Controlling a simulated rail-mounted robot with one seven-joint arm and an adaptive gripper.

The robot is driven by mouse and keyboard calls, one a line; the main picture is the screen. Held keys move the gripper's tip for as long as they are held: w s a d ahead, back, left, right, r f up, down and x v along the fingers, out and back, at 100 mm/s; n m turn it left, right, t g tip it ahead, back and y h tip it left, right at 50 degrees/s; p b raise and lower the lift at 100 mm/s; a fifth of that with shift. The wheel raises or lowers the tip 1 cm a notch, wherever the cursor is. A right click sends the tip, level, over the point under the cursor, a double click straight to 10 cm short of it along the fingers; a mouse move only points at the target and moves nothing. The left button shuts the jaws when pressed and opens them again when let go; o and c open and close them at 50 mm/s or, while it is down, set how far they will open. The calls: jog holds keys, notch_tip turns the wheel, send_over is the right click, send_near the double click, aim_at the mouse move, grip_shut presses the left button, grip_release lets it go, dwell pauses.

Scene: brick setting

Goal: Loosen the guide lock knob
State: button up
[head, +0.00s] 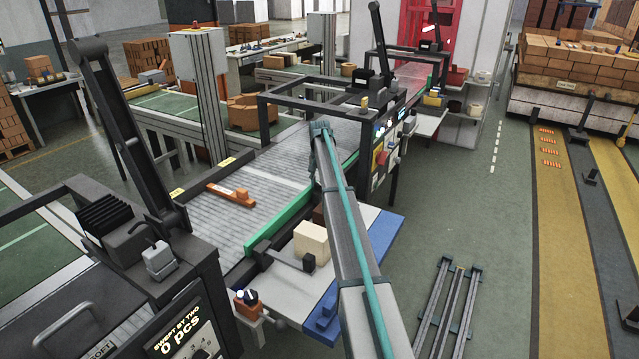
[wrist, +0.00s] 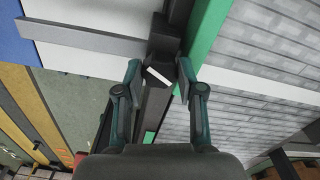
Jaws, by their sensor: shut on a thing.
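The guide lock knob (wrist: 157,83) is dark, with a white bar mark lying slanted across it, in the middle of the wrist view. My gripper (wrist: 159,70) has its teal fingers on either side of the knob and is shut on it. The knob sits on a dark bracket (wrist: 166,38) beside the green guide rail (wrist: 208,35). In the head view the green guide (head: 278,222) runs along the near side of the roller conveyor (head: 225,215). My arm reaches over there; the fingertips and the held knob cannot be made out in that view.
A cream block (head: 311,241) sits on a side table with a blue edge (head: 385,238), left of my arm. An orange piece (head: 232,194) lies on the rollers. A dark frame (head: 325,92) spans the conveyor. Grey rails (head: 447,300) stand on the floor at right.

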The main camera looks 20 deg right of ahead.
jog(key=shift+n, duration=0.3)
jog(key=n+b, duration=0.1)
jog(key=n, duration=0.4)
jog(key=n+b, duration=0.1)
jog(key=n, duration=0.4)
jog(key=shift+n, duration=0.4)
jog(key=n, duration=0.6)
jog(key=shift+b, duration=0.3)
jog(key=n, duration=0.5)
jog(key=shift+n, duration=0.4)
jog(key=o, duration=1.1)
jog(key=shift+o, duration=0.2)
